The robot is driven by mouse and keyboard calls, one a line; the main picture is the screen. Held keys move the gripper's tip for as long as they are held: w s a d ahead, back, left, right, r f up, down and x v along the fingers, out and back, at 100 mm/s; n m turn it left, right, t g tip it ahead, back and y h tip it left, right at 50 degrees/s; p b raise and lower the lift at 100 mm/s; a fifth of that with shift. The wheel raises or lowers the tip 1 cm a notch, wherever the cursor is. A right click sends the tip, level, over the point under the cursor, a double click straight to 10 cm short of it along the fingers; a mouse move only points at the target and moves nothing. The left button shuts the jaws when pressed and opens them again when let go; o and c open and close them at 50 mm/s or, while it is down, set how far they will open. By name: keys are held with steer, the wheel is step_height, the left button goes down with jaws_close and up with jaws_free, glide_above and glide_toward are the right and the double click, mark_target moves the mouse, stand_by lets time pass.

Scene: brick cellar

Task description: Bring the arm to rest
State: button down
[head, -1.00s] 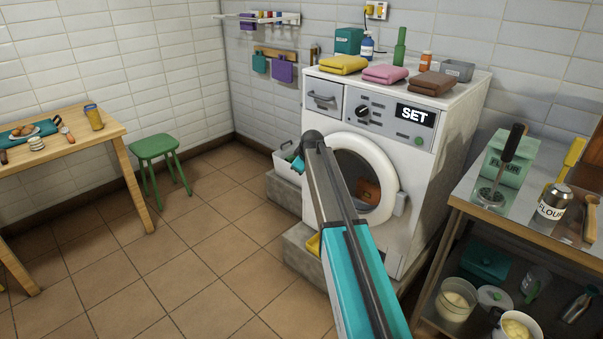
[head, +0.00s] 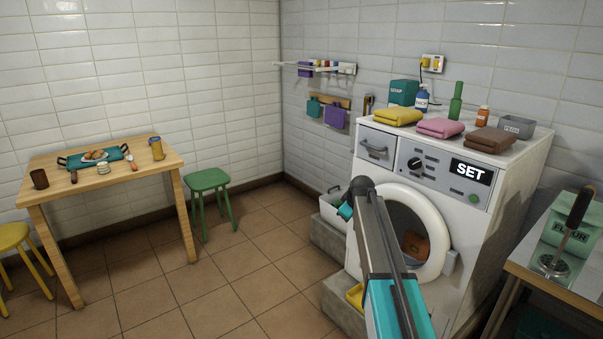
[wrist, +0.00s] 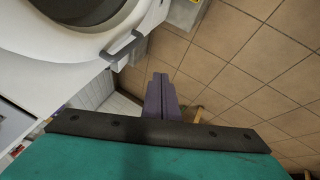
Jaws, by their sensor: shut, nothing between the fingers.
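My arm reaches up from the bottom of the head view, in front of the washing machine (head: 472,235). Its far joint is beside the round door (head: 440,215), and a small teal part shows just left of that joint. My fingers are not clearly seen in the head view. In the wrist view my gripper (wrist: 160,80) is shut, its dark fingers together with nothing held. Beyond the fingertips is tiled floor, with the washing machine front at upper left.
A wooden table (head: 100,185) with a teal tray (head: 112,154) stands left, near a green stool (head: 208,180) and yellow stool (head: 14,236). A metal-topped bench (head: 560,275) is at right. A white basket (head: 333,203) sits by the machine. Middle floor is clear.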

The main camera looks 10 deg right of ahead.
steer(key=s+a+f+g+p, duration=0.1)
steer(key=s+a+f, duration=0.25)
steer(key=f, duration=0.55)
steer(key=s+a+f+g+p, duration=0.2)
steer(key=s+f, duration=0.3)
steer(key=f, duration=0.4)
steer(key=s+a+f+g+p, duration=0.1)
steer(key=s+a+f+g, duration=0.1)
steer(key=s+f, duration=0.65)
steer(key=s+a+f+g+p, duration=0.1)
steer(key=s+a+f, duration=0.2)
steer(key=s+f, duration=0.5)
steer(key=s+a+f+m+g+p, duration=0.1)
steer(key=s+f+g, duration=0.15)
steer(key=s, duration=0.75)
steer(key=s+a+f+m+g+p, duration=0.1)
steer(key=s+f, duration=0.2)
steer(key=s, duration=0.8)
steer(key=s+r+m+g, duration=0.1)
steer(key=s+m+g, duration=0.2)
steer(key=s, duration=1.6)
steer(key=shift+r+m, duration=0.35)
steer(key=shift+m, duration=1.35)
steer(key=shift+s, duration=0.1)
